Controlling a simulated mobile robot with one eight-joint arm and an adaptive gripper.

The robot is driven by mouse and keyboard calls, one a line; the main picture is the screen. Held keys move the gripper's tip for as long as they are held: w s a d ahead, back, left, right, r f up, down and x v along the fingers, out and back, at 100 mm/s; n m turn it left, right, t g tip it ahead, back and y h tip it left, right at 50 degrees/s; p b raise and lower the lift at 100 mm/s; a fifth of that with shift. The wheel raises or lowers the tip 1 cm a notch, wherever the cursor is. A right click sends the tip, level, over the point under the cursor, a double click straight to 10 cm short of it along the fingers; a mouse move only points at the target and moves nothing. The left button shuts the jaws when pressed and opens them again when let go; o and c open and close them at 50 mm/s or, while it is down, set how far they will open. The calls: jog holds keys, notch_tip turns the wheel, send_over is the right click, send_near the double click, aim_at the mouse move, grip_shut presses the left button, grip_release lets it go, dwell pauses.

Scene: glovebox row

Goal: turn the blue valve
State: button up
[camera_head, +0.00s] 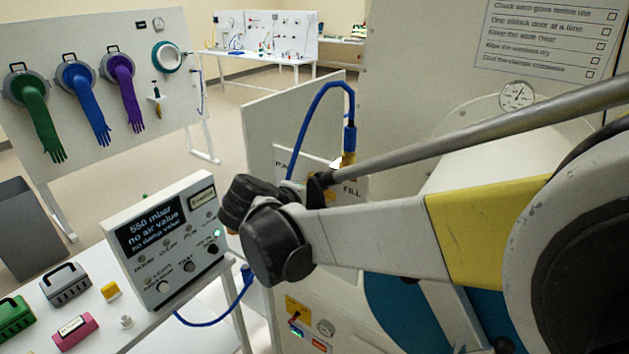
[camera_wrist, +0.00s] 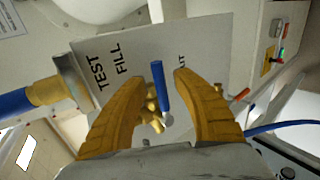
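The blue valve's lever (camera_wrist: 159,84) stands in the middle of the wrist view, on brass fittings (camera_wrist: 153,106) in front of a grey panel (camera_wrist: 200,40). The panel reads TEST and FILL, plus a third label partly hidden. My gripper (camera_wrist: 160,79) is open, with one yellow finger on each side of the lever. A gap shows on both sides, so it does not grip the lever. In the head view my arm hides the valve; part of the panel (camera_head: 352,189) with FILL shows behind it.
A blue hose (camera_head: 322,103) with a brass end joins the panel close to my gripper; it also shows at the wrist view's left (camera_wrist: 14,103). Gloves (camera_head: 82,102) hang behind.

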jog(key=v, duration=1.2)
jog(key=shift+a+f, duration=0.1)
